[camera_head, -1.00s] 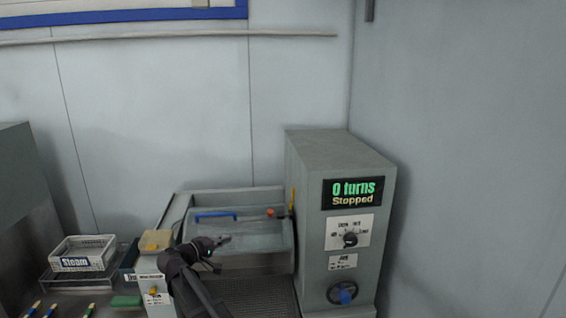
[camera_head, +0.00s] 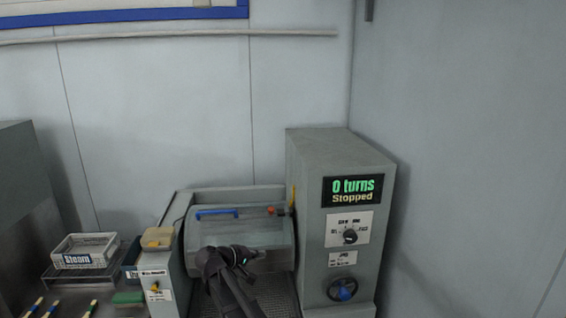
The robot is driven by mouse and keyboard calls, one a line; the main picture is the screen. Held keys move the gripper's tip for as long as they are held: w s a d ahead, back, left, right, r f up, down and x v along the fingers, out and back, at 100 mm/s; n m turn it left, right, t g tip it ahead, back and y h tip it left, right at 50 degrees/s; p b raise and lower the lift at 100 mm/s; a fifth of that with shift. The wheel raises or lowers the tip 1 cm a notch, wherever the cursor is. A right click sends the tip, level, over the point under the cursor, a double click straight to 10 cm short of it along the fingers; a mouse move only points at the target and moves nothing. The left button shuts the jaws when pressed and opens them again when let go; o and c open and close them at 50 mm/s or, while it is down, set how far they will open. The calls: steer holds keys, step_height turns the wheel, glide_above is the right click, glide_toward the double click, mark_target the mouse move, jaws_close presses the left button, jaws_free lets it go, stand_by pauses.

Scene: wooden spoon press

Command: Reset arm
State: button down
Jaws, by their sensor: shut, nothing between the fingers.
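My gripper (camera_head: 250,254) is dark and shut, with nothing seen in it. It is in front of the lower part of the press's clear cover (camera_head: 262,228), which has a blue handle (camera_head: 216,212). I cannot tell whether it touches the cover. My arm comes up from the bottom edge and hides part of the dark grate (camera_head: 272,292) below the cover. The grey control cabinet (camera_head: 318,240) stands to the right. Its display (camera_head: 352,190) reads "0 turns Stopped". A dial (camera_head: 350,237) and a blue knob (camera_head: 343,290) sit below the display.
At the left, a white basket labelled Steam (camera_head: 86,250) sits on a rack. Colour-handled sticks (camera_head: 52,308) and a green block (camera_head: 128,298) lie on the counter. A yellowish block (camera_head: 157,238) tops a small box.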

steer(key=s+d+f+m+g+y, duration=0.25)
steer(key=s+d+f, duration=0.25)
steer(key=d, duration=0.4)
steer(key=s+d+f+m+g+y, duration=0.1)
steer(key=s+d+f+g+y, duration=0.1)
steer(key=s+d+f+g, duration=0.5)
steer(key=s+d+m+y+b, duration=0.1)
steer(key=s+d+m+y, duration=0.1)
steer(key=s+d+y, duration=0.4)
steer(key=s+d, duration=0.2)
steer(key=s, duration=0.3)
steer(key=shift+s+d+f+m+t, duration=0.15)
steer(key=shift+d+f+m+t, duration=0.1)
steer(key=shift+f+m+t, duration=0.1)
stand_by(0.8)
